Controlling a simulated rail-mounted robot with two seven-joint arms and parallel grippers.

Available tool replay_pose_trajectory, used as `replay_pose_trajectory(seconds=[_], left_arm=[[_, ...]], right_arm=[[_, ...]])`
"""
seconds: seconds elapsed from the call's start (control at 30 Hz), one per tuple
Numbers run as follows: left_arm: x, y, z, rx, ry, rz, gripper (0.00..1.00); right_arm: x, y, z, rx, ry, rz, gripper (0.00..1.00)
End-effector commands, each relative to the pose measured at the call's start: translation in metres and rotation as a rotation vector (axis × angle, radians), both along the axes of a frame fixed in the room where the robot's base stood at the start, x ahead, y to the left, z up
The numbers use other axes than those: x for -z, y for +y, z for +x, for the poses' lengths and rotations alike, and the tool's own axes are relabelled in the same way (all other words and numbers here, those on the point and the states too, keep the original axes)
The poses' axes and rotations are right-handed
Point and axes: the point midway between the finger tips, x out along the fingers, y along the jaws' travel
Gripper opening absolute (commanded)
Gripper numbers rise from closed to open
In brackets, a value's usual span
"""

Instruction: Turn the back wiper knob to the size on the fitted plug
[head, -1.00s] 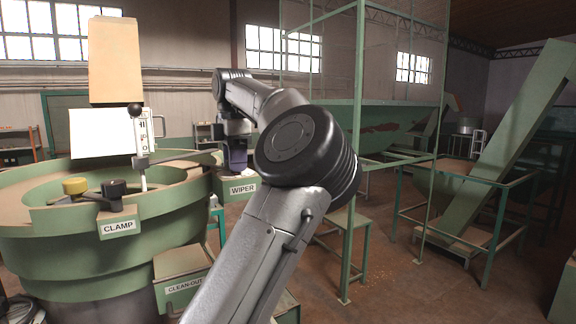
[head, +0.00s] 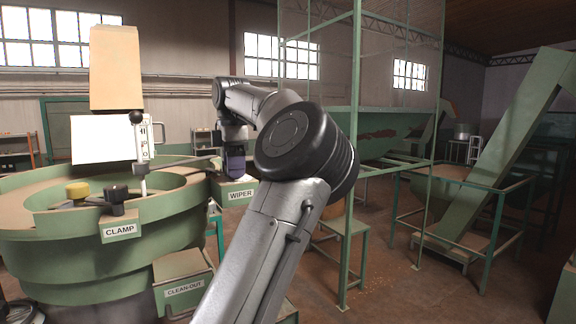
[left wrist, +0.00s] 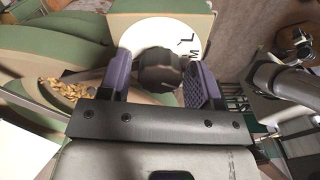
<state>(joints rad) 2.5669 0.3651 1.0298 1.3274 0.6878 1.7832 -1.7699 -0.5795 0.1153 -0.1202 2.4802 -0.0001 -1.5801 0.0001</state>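The wiper station with its WIPER label (head: 240,194) stands on the right side of the green bowl (head: 70,255). My left gripper (head: 235,165) is over it, pointing down. In the left wrist view, the dark round wiper knob (left wrist: 161,70) sits on a white dial (left wrist: 150,38) with the letters L and M showing. The two purple fingers of my left gripper (left wrist: 160,82) are on either side of the knob, open, with white dial visible between the left finger and the knob. The rest of the dial is hidden. I cannot make out a fitted plug. My right gripper is not in view.
A CLEAN-OUT box (head: 184,288) is below. A green frame stands to the right.

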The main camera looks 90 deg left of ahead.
Motion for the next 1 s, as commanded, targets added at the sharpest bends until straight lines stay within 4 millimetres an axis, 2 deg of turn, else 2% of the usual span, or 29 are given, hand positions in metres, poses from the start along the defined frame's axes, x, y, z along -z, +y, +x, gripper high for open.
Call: replay_pose_trajectory(seconds=[0.1,0.3,0.47,0.87,1.0], left_arm=[[0.000,0.000,0.000,-0.001,0.000,0.000,0.67],[0.000,0.000,0.000,-0.001,0.000,0.000,0.67],[-0.011,0.000,-0.001,0.000,-0.002,0.002,0.67],[-0.085,0.000,-0.001,0.001,0.000,0.002,0.67],[-0.113,0.000,0.000,0.002,-0.002,0.002,0.67]], right_arm=[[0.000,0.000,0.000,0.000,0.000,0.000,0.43],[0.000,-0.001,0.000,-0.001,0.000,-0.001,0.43],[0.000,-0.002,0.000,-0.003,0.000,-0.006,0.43],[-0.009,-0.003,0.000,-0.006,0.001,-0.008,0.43],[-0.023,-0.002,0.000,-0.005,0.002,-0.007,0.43]])
